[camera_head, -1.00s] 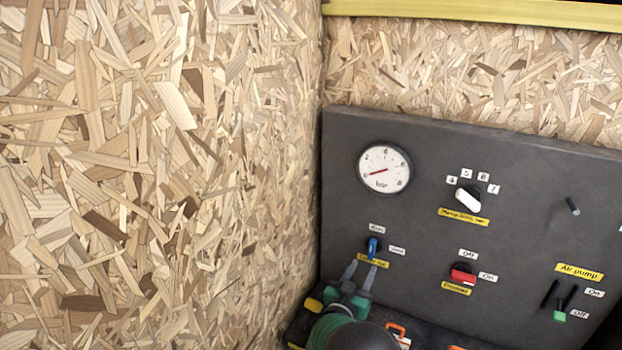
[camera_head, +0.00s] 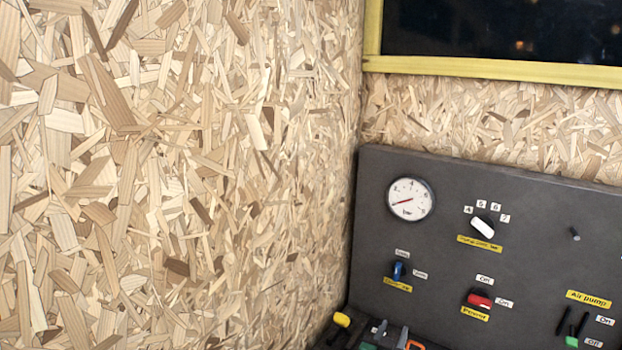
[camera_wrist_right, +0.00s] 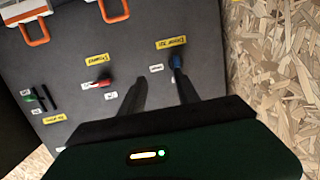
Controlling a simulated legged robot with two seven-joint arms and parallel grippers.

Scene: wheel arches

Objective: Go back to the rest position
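My left gripper is not in view.
The panel carries a gauge (camera_head: 411,199), a white knob (camera_head: 483,228), a red switch (camera_head: 479,300) and a green-tipped air pump lever (camera_head: 571,340). Orange handles (camera_wrist_right: 33,30) sit along the panel's lower part. A chipboard wall (camera_head: 180,180) closes the left side.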

